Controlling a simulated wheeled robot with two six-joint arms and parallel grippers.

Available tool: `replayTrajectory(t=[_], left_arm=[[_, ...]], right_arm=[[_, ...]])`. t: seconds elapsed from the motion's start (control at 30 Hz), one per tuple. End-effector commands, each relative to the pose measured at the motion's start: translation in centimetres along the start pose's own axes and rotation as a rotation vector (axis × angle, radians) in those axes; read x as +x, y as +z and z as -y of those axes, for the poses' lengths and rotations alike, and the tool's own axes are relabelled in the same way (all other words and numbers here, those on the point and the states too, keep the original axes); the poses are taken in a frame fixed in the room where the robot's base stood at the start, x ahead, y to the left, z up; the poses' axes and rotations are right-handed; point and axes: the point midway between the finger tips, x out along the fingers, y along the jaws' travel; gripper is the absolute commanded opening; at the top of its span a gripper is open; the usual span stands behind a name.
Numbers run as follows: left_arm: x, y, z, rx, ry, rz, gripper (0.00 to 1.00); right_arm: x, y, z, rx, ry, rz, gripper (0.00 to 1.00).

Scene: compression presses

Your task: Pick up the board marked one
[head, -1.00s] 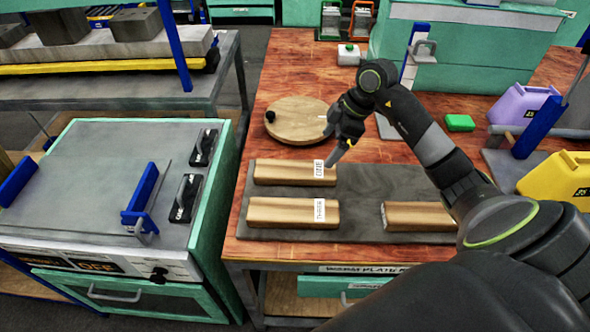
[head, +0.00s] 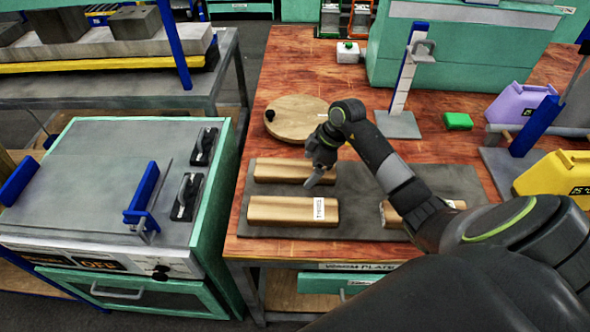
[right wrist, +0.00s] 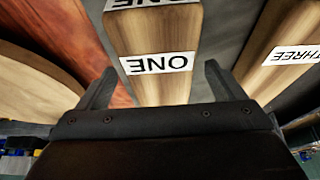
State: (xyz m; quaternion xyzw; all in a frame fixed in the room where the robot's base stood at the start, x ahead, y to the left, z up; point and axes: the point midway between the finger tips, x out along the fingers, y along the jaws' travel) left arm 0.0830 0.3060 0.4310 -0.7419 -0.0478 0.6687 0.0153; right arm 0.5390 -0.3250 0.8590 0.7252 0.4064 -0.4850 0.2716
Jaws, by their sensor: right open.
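The board marked one (right wrist: 153,40) is a pale wooden block with white "ONE" labels, lying between my open fingers in the right wrist view. In the head view, the board marked one (head: 278,170) lies on the dark grey plate (head: 350,181), its right end hidden behind my gripper. My right gripper (head: 312,184) is open and empty at that right end. The board marked three (head: 292,211) lies parallel in front of it; its "THREE" label also shows in the right wrist view (right wrist: 294,52). My left gripper is not in view.
A third wooden board (head: 392,212) lies on the plate's right side, partly behind my arm. A round wooden disc with a black knob (head: 298,118) lies behind the plate. A green block (head: 458,121), purple jug (head: 517,103) and yellow jug (head: 553,178) stand to the right.

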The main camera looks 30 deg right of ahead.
Motion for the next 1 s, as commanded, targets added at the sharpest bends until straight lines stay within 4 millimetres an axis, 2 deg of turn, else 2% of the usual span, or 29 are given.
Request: replayTrajectory(t=[0.1,0.5,0.77,0.87,1.0], left_arm=[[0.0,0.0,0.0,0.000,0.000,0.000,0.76],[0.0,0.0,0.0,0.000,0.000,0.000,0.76],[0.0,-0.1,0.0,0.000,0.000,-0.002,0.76],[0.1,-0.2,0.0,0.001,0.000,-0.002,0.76],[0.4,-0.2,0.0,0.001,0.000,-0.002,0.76]], right_arm=[[0.0,0.0,0.0,0.000,0.000,0.000,0.88],[-0.1,0.0,0.0,0.000,0.001,0.000,0.35],[-0.3,-0.1,-0.1,-0.001,0.002,-0.001,0.33],[-1.1,-0.5,-0.1,-0.003,0.005,-0.002,0.33],[-3.5,-1.5,-0.2,-0.005,0.007,-0.002,0.33]])
